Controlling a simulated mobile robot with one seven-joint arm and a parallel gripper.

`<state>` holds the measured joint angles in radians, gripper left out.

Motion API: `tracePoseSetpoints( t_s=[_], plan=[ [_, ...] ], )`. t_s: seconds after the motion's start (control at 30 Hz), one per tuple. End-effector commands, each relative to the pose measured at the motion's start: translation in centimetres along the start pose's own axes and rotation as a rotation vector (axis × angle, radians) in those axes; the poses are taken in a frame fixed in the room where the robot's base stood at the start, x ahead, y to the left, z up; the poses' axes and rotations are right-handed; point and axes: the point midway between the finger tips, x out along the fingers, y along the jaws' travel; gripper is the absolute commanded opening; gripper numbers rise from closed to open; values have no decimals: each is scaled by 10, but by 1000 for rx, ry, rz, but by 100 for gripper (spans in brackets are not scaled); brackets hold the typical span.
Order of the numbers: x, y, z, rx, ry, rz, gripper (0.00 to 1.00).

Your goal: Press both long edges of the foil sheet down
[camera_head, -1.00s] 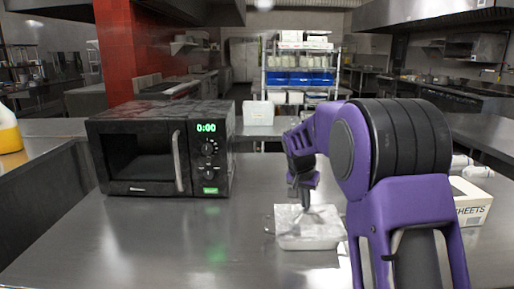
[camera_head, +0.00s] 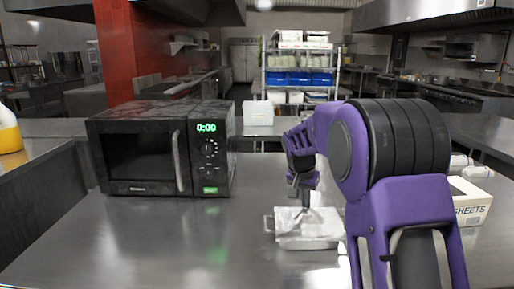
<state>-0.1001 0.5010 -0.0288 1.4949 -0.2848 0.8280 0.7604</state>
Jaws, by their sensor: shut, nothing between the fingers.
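The foil sheet (camera_head: 288,218) lies pale and crinkled over a shallow metal tray (camera_head: 310,243) on the steel counter, right of the picture's middle. A thin handle or rim of the tray shows at its left end. My gripper (camera_head: 305,206) points down over the tray, shut and empty, with its tips at or just above the foil. I cannot tell whether they touch it. My arm hides the right end of the tray, and how closely the foil's far edge sits is too small to tell.
A black microwave (camera_head: 160,150) stands at the left of the counter. A white box marked "SHEETS" (camera_head: 472,208) is at the right, behind my arm. A white container (camera_head: 258,113) stands farther back. The front left of the counter (camera_head: 130,245) is clear.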

Motion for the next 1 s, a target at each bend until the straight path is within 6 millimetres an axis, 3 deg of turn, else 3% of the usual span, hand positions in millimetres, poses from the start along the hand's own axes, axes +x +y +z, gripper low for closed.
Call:
tracePoseSetpoints(
  t_s=[0.27, 1.0],
  plan=[
    [2, 1, 3, -1, -11, 5, 0],
    [-55, 0, -23, 0, -3, 2, 0]
  ],
)
